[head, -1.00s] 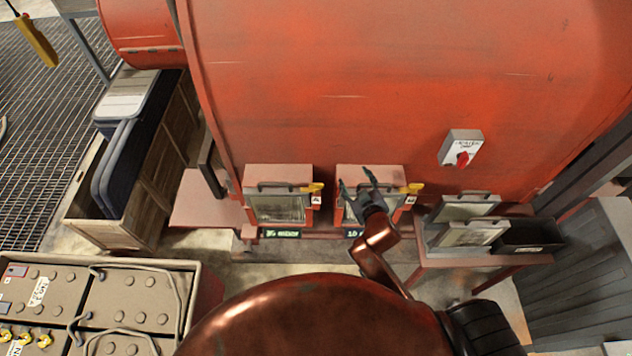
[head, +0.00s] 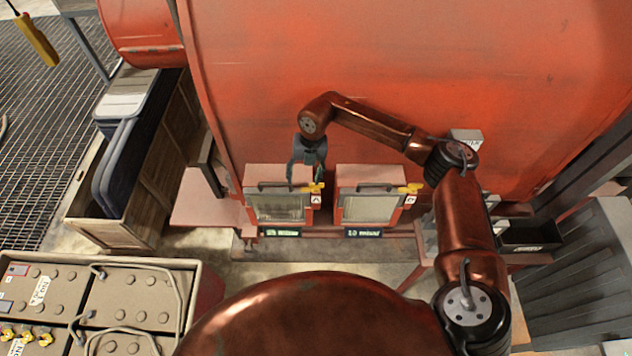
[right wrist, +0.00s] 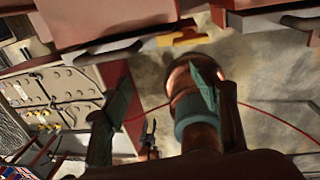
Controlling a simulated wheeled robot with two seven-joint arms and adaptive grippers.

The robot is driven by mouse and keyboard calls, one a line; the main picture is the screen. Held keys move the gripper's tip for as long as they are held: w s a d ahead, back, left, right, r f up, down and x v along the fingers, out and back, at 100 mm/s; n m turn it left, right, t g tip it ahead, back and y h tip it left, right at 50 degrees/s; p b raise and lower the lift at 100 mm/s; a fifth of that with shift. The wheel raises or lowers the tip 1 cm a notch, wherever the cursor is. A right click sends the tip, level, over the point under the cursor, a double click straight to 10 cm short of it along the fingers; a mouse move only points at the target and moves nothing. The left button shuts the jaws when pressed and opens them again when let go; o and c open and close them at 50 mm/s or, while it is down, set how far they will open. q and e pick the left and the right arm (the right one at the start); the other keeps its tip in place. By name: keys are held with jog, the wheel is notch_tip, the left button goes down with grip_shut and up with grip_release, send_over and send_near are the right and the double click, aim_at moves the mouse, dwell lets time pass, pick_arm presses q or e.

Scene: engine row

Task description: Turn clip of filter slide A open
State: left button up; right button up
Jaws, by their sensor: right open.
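Two red filter boxes stand side by side at the foot of the big red housing in the head view. The left box (head: 275,207), whose small tag seems to read A, has a yellow clip (head: 314,188) at its top right corner, beside a dark handle. The right box (head: 367,207) has a similar yellow clip (head: 410,189). My right gripper (head: 306,186) points down at the left box's top edge, fingers apart and close to its clip; contact cannot be told. The right wrist view shows the open fingers (right wrist: 152,98) and a yellow clip (right wrist: 183,39) beyond them.
A red shelf (head: 205,200) sits left of the boxes. A dark tray (head: 530,233) stands on a stand at the right, partly behind my arm. A wooden crate (head: 120,232) with dark panels is at the left. A battery-like unit (head: 100,308) is in front.

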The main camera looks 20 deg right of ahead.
aim_at(312, 186)
jog(key=shift+m+h, duration=0.3)
jog(key=shift+h, duration=0.6)
jog(key=d, duration=0.3)
jog(key=w+d+r, duration=0.1)
jog(key=shift+d, duration=0.15)
notch_tip(312, 186, down, 8)
jog(key=shift+r+p, duration=0.15)
jog(key=shift+p, duration=1)
jog(key=shift+w, duration=0.1)
jog(key=c, duration=1.2)
